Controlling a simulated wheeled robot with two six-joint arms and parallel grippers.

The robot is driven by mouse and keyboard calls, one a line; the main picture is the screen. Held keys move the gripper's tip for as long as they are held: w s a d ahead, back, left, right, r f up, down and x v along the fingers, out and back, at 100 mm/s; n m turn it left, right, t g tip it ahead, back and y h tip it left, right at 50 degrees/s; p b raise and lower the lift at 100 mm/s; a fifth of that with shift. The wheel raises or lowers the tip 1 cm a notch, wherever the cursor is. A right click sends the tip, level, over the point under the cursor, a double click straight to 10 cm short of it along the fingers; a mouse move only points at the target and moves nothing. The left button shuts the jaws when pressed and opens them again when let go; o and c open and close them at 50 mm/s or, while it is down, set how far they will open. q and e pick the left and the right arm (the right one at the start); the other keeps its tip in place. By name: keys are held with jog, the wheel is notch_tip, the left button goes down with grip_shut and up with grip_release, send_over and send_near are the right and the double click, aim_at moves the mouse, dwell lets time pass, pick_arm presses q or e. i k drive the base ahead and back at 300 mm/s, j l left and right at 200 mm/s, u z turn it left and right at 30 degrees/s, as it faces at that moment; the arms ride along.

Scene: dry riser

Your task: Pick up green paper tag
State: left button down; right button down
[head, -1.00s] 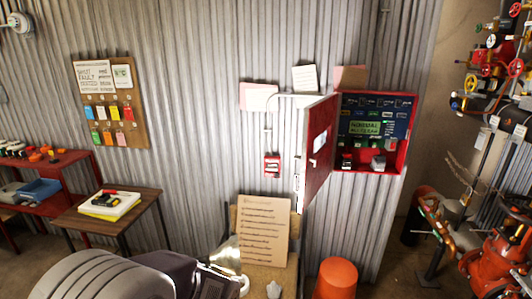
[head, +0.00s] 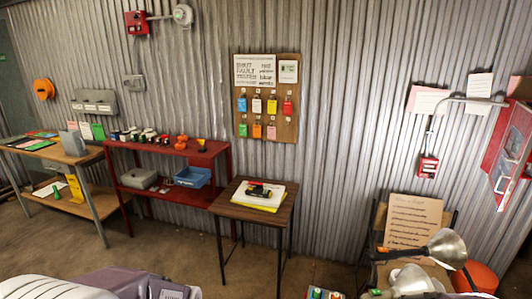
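A green paper tag (head: 243,130) hangs at the left end of the lower row, beside an orange tag (head: 257,130) and a pink tag (head: 271,132). Above it hang a blue tag (head: 242,104), a white tag (head: 257,105), a yellow tag (head: 272,106) and a red tag (head: 288,107).
A small wooden table (head: 228,211) stands below the board, with papers and a dark tool on it. A red shelf (head: 125,184) stands to its left, and a wooden workbench (head: 70,160) farther left. A lamp (head: 446,248) and orange bucket (head: 483,277) are at lower right.

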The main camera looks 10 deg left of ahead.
aim_at(243, 128)
jog(key=i+j, duration=0.35)
jog(key=j, duration=0.2)
jog(key=i+j+u, duration=0.15)
jog(key=i+j, duration=0.25)
jog(key=j, duration=0.15)
